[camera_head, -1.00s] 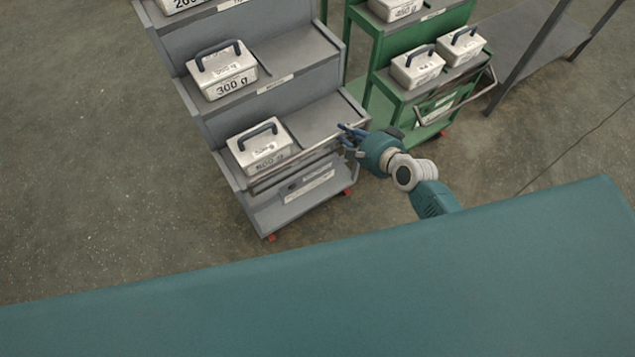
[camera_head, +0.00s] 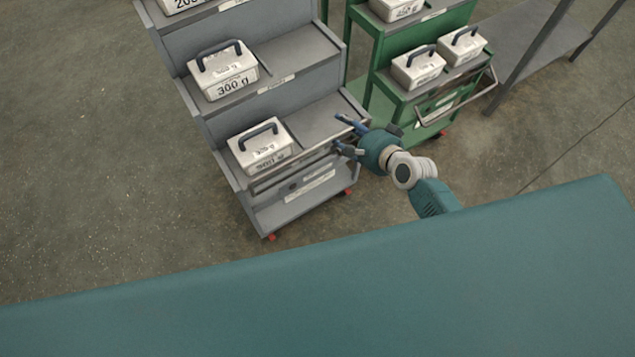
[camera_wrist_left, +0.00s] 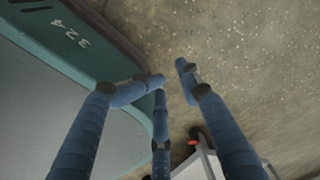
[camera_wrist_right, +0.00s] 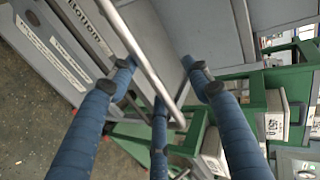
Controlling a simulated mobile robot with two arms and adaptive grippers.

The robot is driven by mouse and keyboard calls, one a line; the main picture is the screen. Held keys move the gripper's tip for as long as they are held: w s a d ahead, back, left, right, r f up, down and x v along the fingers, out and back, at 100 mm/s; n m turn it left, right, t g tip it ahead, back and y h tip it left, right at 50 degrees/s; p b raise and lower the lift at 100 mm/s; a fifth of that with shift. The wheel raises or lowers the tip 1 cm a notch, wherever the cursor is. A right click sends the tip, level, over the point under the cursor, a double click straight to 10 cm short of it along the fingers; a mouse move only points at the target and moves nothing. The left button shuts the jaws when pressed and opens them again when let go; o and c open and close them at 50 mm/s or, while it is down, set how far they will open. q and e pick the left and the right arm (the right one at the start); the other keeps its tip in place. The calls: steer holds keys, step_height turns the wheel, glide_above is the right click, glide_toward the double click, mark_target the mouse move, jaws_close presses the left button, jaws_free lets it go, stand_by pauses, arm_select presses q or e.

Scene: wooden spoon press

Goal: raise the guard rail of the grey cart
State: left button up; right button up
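The grey cart (camera_head: 225,130) stands left of centre in the head view. Its guard rail (camera_head: 296,172), a thin light metal bar, runs along the front of the lowest weight shelf, close to the shelf edge. My right gripper (camera_head: 346,135) is at the rail's right end with its fingers spread. In the right wrist view the rail (camera_wrist_right: 150,65) passes between the open fingers (camera_wrist_right: 159,68); I cannot tell whether they touch it. My left gripper (camera_wrist_left: 170,74) is open and empty in the left wrist view, beside my own teal base. It is not visible in the head view.
A weight box (camera_head: 262,146) sits on the grey cart's lower shelf and a 300 g box (camera_head: 222,70) above. A green cart (camera_head: 385,85) with several boxes stands close right of my right gripper. Bare floor (camera_head: 90,180) lies to the left.

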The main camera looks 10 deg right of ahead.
steer(key=s+f+p+v, duration=0.1)
steer(key=p+v, duration=0.3)
steer(key=v, duration=0.4)
steer(key=s+d+f+n+g+h+p, duration=0.35)
steer(key=s+f+n+p, duration=0.35)
steer(key=s+f, duration=0.55)
arm_select(q)
step_height(320, 180, up, 17)
steer(key=s+d+p, duration=0.1)
steer(key=d+p, duration=0.1)
steer(key=p, duration=0.4)
steer(key=shift+s+d, duration=0.4)
arm_select(e)
steer(key=s+a+f+n+g, duration=0.1)
steer(key=s+f+n+g, duration=0.2)
steer(key=s, duration=1.1)
steer(key=s+a+f+n+g, duration=0.1)
steer(key=s+f+n+g, duration=0.3)
steer(key=s, duration=1.1)
step_height(320, 180, down, 4)
steer(key=n, duration=0.2)
steer(key=shift+a+n+h, duration=0.15)
steer(key=shift+n+h, duration=0.15)
steer(key=shift+h, duration=0.05)
arm_select(q)
steer(key=shift+r, duration=0.1)
arm_select(e)
steer(key=shift+s+r, duration=0.15)
steer(key=shift+s, duration=0.05)
